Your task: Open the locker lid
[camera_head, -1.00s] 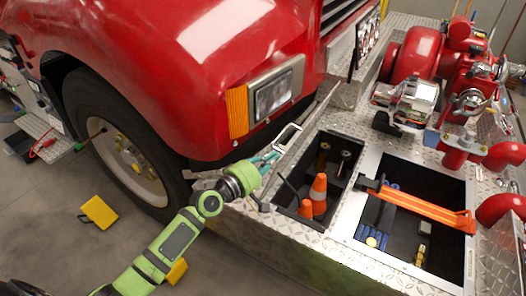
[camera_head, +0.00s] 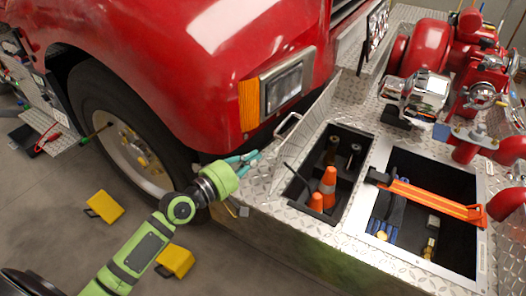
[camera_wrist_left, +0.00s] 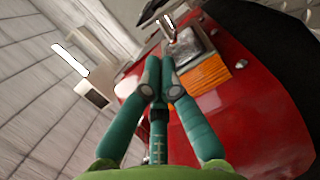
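The locker lid (camera_head: 297,140) is a diamond-plate panel with a silver handle (camera_head: 287,125). It stands raised and leans left beside the bumper's left compartment (camera_head: 318,212), which is uncovered. My left gripper (camera_head: 257,155) has teal fingers and is left of the lid, apart from the handle, in front of the red truck. In the left wrist view its fingertips (camera_wrist_left: 161,75) come together with nothing held between them. My right gripper is not in view.
Orange cones (camera_head: 327,187) stand in the open compartment. An orange strap (camera_head: 432,199) crosses the right compartment. The truck's headlight (camera_head: 284,87) and red fender (camera_head: 165,75) are close behind my left gripper. Yellow blocks (camera_head: 104,207) lie on the floor.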

